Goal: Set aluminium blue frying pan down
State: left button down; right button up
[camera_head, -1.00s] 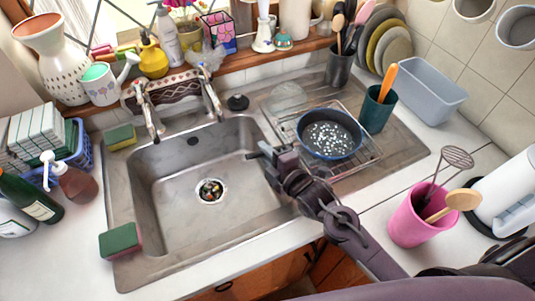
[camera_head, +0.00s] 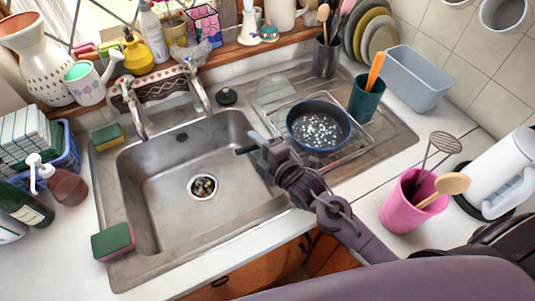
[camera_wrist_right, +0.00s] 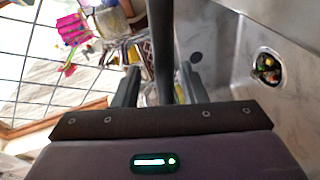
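The blue frying pan (camera_head: 320,124), dark inside with pale speckles, sits level on the wire rack (camera_head: 362,141) on the sink's drainboard. Its dark handle (camera_head: 245,150) points left, toward the basin, past my right gripper. My right gripper (camera_head: 268,152) is at the handle, over the basin's right edge. In the right wrist view the handle (camera_wrist_right: 161,45) runs between my two fingers, with a narrow gap showing on each side, so the fingers look open around it. The part of the handle nearest the pan is hidden by the gripper. My left gripper is not in view.
A dark green cup (camera_head: 366,98) stands close behind the pan at right, with a grey tub (camera_head: 418,78) beyond. A pink utensil pot (camera_head: 401,208) stands on the counter right of my right arm. The sink basin (camera_head: 215,215) is empty apart from its drain.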

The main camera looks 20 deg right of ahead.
jog(key=b+v, duration=0.2)
jog(key=v, duration=1)
jog(key=shift+f, duration=0.1)
